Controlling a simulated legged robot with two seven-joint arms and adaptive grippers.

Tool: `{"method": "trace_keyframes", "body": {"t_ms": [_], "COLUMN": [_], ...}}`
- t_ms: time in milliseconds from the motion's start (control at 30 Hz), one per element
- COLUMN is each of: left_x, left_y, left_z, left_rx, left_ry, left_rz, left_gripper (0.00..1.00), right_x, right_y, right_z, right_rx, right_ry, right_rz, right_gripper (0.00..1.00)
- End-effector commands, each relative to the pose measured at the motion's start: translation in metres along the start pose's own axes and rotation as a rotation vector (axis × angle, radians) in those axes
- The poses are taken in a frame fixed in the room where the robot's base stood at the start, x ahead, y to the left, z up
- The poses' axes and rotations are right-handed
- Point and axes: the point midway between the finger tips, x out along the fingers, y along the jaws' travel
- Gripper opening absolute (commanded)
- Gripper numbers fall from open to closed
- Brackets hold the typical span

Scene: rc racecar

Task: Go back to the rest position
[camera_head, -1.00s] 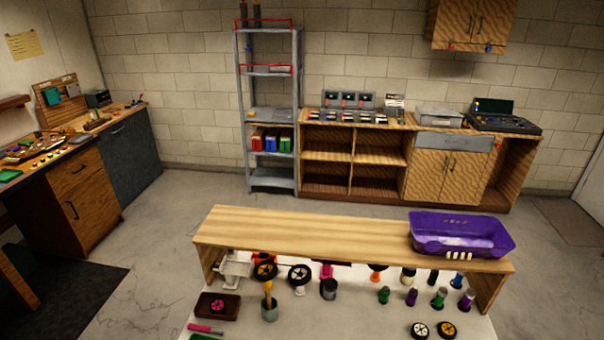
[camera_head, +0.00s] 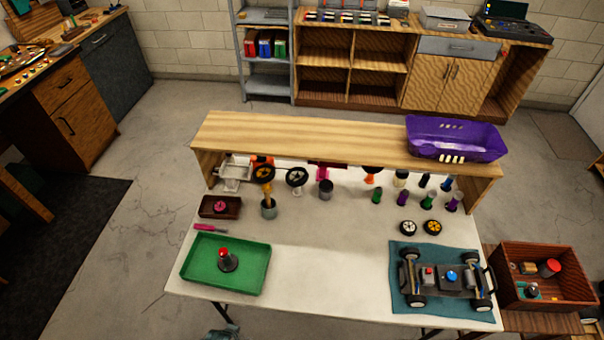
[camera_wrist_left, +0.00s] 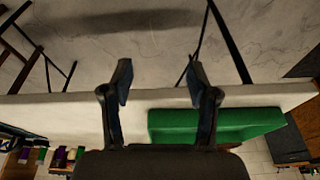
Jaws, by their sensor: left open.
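My left gripper (camera_wrist_left: 160,85) is open and empty in the left wrist view, its two dark fingers apart. Behind the fingers are the white table's edge (camera_wrist_left: 60,105) and the green tray (camera_wrist_left: 215,122). In the head view, a small grey part at the bottom edge, in front of the white table (camera_head: 320,265), looks like the tip of my left gripper (camera_head: 222,334). My right gripper is not in view. The green tray (camera_head: 205,275) lies at the table's left with a red-topped dark item (camera_head: 226,260) in it. The car chassis (camera_head: 440,282) rests on a teal mat (camera_head: 400,303) at the right.
A wooden shelf (camera_head: 300,137) spans the table's back, with a purple bin (camera_head: 455,125) on its right end. Wheels and coloured cylinders stand beneath it. A brown crate (camera_head: 510,300) stands right of the table. The table's front middle is clear.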

Motion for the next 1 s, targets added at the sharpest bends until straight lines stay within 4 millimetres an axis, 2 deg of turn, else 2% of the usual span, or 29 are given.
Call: {"method": "trace_keyframes", "body": {"t_ms": [167,267,333,467,500,600,700,800,900,1000], "left_x": [0.057,0.096,0.128,0.194,0.211,0.246,0.266,0.275,0.277,0.278], "left_y": [0.004,0.007,0.009,0.011,0.013,0.014,0.015,0.014,0.014,0.014], "left_z": [0.016,0.032,0.050,0.103,0.123,0.175,0.223,0.261,0.283,0.295], "left_rx": [0.005,0.008,0.011,0.018,0.021,0.027,0.033,0.037,0.041,0.042], "left_ry": [-0.028,-0.046,-0.062,-0.098,-0.110,-0.137,-0.159,-0.175,-0.182,-0.186], "left_rz": [0.005,0.007,0.009,0.014,0.016,0.019,0.021,0.023,0.023,0.023], "left_gripper": [0.60,0.60,0.60,0.60,0.60,0.60,0.60,0.60,0.60,0.60], "right_x": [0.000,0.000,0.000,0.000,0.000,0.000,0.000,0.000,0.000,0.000], "right_y": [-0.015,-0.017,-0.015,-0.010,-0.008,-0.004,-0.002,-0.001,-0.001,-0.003], "right_z": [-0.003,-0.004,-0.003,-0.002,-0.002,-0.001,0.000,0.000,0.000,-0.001], "right_rx": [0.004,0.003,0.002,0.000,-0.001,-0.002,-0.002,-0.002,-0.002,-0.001], "right_ry": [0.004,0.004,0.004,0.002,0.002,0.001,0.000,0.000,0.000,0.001], "right_rz": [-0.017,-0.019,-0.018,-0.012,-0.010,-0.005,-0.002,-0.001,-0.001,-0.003], "right_gripper": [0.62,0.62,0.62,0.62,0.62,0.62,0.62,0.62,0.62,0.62]}}
